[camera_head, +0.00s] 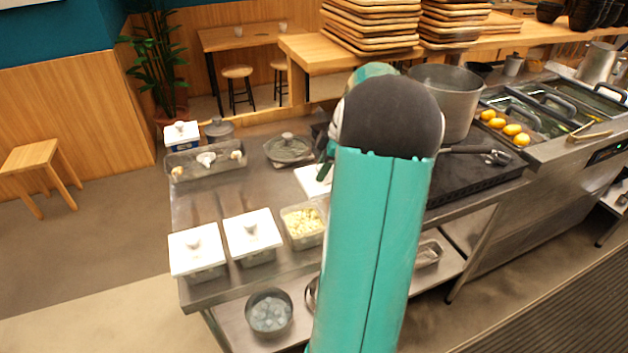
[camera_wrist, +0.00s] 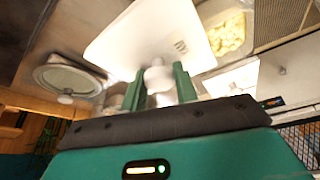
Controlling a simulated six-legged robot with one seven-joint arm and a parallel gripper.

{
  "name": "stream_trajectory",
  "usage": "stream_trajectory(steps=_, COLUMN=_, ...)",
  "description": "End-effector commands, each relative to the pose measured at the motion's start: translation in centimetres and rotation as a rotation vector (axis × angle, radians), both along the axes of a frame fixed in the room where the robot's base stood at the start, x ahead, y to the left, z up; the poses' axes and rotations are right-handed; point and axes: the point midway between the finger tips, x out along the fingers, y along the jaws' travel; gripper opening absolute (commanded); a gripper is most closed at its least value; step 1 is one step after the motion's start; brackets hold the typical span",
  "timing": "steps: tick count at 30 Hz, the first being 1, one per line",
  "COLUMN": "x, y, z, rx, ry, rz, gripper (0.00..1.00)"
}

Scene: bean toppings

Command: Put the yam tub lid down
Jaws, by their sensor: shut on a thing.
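My gripper (camera_wrist: 158,76) is shut on the white knob of a white square lid (camera_wrist: 140,38), its green fingers on either side of the knob. In the head view part of a white lid (camera_head: 312,181) shows beside my arm, above the counter; most of my gripper is hidden there. An uncovered clear tub (camera_head: 304,228) of pale yellow chunks stands on the counter below the lid. Pale chunks in a tub (camera_wrist: 228,35) also show beyond the lid in the wrist view. I cannot tell whether the lid touches anything.
Two tubs with white lids (camera_head: 196,248) (camera_head: 252,235) stand left of the open tub. A lidded pan (camera_head: 288,149), a tray of small items (camera_head: 206,160) and another white-lidded tub (camera_head: 181,134) are at the back. Bare counter (camera_head: 225,195) lies between. A large pot (camera_head: 446,100) stands right.

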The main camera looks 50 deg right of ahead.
Motion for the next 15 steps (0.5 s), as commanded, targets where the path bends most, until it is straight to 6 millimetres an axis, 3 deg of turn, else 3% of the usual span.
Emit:
stream_trajectory(steps=5, x=3.2, y=-2.3, z=-1.9, rx=0.003, ry=0.000, rz=0.000, gripper=0.07)
stream_trajectory(steps=10, x=5.2, y=-3.8, z=-5.1, rx=0.003, ry=0.001, rz=-0.002, gripper=0.07)
stream_trajectory(steps=15, x=6.3, y=-4.8, z=-6.8, rx=0.000, ry=0.000, rz=-0.003, gripper=0.07)
